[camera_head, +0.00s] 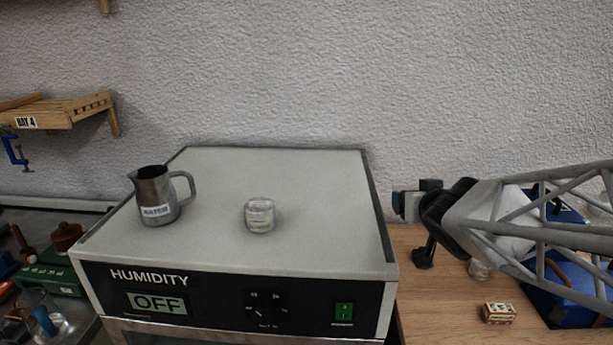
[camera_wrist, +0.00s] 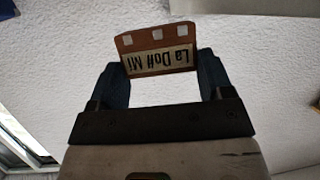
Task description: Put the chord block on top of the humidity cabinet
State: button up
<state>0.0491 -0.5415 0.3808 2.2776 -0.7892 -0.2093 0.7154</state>
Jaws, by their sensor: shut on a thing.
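The chord block (camera_wrist: 158,62) is a brown wooden piece with square notches and a pale label, which reads upside down like "La Do# Mi" in the wrist view. My gripper (camera_wrist: 160,78) is shut on it, one dark finger at each side. In the head view my gripper end (camera_head: 408,204) is just right of the humidity cabinet, in front of the wall; I cannot make out the block there. The humidity cabinet (camera_head: 318,185) has a pale flat top and a black front panel reading "HUMIDITY" and "OFF".
A small labelled block (camera_head: 499,313) lies on the wooden bench (camera_head: 440,310). A wooden shelf (camera_head: 75,110) is at the left.

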jog(key=shift+n+y, duration=0.4)
jog(key=shift+y, duration=0.1)
jog(key=shift+w+a+r, duration=0.85)
jog(key=shift+w+a, duration=0.05)
jog(key=shift+a, duration=0.4)
jog(key=shift+w+a+r, duration=0.85)
jog(key=shift+a+r, duration=0.05)
jog(key=shift+a, duration=0.35)
jog(key=shift+w+a+r, duration=0.85)
jog(key=shift+w+a, duration=0.05)
jog(key=shift+a, duration=0.4)
jog(key=shift+w+a, duration=0.15)
jog(key=shift+a, duration=0.05)
jog(key=shift+r, duration=0.1)
jog(key=shift+w+a, duration=0.4)
jog(key=shift+a, duration=0.15)
jog(key=shift+w+a, duration=0.15)
